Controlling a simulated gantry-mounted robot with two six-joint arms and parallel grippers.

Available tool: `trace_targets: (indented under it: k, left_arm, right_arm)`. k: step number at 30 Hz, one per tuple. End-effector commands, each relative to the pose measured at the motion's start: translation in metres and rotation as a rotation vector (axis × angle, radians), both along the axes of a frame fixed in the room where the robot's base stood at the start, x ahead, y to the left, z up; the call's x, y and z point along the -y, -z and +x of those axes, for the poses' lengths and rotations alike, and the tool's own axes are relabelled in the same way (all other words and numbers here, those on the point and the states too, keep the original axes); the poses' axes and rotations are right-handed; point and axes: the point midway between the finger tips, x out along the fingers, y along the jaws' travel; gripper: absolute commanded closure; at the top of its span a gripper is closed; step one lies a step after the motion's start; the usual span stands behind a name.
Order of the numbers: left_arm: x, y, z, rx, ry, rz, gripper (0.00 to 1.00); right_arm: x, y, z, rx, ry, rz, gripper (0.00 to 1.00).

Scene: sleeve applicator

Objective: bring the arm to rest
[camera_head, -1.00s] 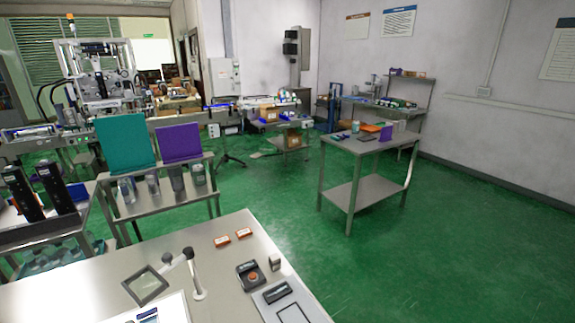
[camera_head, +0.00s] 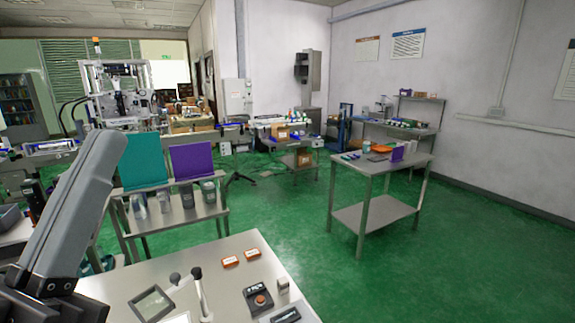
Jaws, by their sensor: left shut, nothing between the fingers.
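My left gripper (camera_head: 106,148) is large and close to the camera at the left of the head view. Its grey fingers point up and to the right, and they are shut with nothing between them. It is raised in front of the left side of the room and appears apart from the bench (camera_head: 200,262) below. It hides part of the rack behind it. My right gripper is out of view.
The bench holds a tilted square frame (camera_head: 152,304), a lever stand (camera_head: 200,290), orange-brown boxes (camera_head: 252,253) and a black device with a button (camera_head: 258,299). A rack behind carries teal (camera_head: 144,160) and purple (camera_head: 192,160) panels. Green floor (camera_head: 290,220) lies open beyond.

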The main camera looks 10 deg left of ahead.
Motion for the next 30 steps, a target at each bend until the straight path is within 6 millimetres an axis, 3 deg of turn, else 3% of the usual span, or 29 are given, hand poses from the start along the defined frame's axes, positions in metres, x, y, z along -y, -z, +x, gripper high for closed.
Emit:
trace_targets:
  k: [1,8,19,21,24,30]
  left_arm:
    - [0.0,-0.04,-0.002,0.01,-0.003,0.005,1.0]
    - [0.001,-0.14,-0.002,0.01,0.004,0.001,1.0]
    - [0.001,-0.321,-0.002,0.01,0.006,0.0,1.0]
    - [0.001,-0.346,-0.001,0.01,0.007,0.0,1.0]
    - [0.001,-0.369,-0.001,0.01,0.007,0.0,1.0]
    - [0.001,-0.375,-0.001,0.01,0.007,0.0,1.0]
  right_arm:
    - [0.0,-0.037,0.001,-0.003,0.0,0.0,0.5]
    - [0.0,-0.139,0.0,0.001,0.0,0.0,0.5]
    - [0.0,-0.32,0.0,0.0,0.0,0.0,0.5]
    - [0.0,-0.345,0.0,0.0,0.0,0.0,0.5]
    - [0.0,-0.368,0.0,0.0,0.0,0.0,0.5]
    - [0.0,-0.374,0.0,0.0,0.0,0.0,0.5]
